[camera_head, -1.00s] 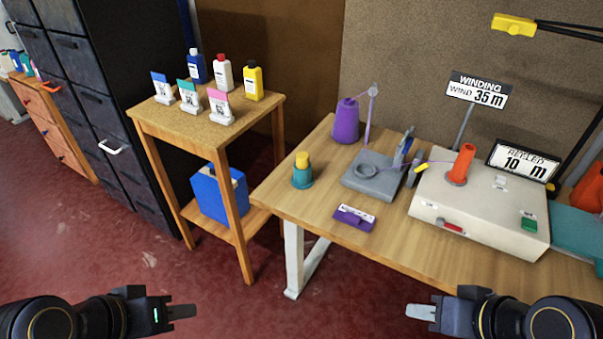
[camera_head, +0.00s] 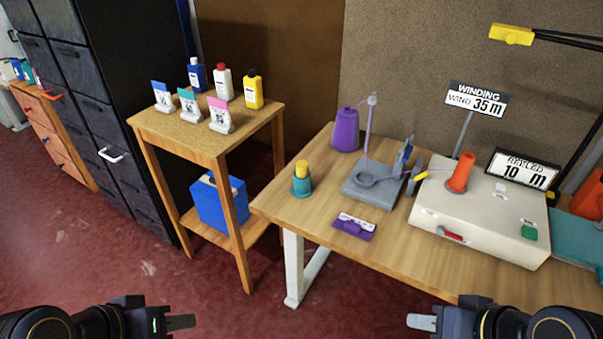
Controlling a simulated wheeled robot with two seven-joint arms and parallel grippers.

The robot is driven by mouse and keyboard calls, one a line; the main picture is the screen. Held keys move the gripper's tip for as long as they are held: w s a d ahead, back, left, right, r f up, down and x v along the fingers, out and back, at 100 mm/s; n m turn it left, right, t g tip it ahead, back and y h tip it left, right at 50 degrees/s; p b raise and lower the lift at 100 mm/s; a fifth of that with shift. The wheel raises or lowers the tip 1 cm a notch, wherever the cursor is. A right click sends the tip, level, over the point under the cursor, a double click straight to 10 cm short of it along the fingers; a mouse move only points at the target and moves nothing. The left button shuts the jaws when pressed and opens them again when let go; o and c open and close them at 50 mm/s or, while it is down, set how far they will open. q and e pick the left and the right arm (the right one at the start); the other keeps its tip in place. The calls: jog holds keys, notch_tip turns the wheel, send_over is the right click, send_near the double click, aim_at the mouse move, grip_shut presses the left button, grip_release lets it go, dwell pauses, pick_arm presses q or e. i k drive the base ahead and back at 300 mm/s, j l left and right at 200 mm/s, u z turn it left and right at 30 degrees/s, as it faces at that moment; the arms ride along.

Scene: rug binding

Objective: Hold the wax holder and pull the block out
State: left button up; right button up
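The wax holder (camera_head: 302,187) is a small teal cup near the left end of the wooden workbench. The yellow wax block (camera_head: 302,168) stands upright in it, its top showing above the rim. My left gripper (camera_head: 190,321) is at the lower left, in front of the bench and well away from the holder. My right gripper (camera_head: 412,321) is at the lower right, also apart from the holder. Each gripper shows its finger side-on, so I cannot tell whether they are open. Neither appears to hold anything.
The workbench (camera_head: 400,255) carries a purple cone (camera_head: 345,130), a grey winding device (camera_head: 376,190), a purple labelled piece (camera_head: 354,227) and a cream machine (camera_head: 480,222) with an orange spool. A small wooden side table (camera_head: 205,143) with bottles stands left. The bench's front strip is clear.

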aim_at(303, 167)
jog(key=i+j+z, duration=0.6)
jog(key=j, duration=0.3)
jog(key=i+j+z, duration=0.4)
jog(key=j, duration=0.35)
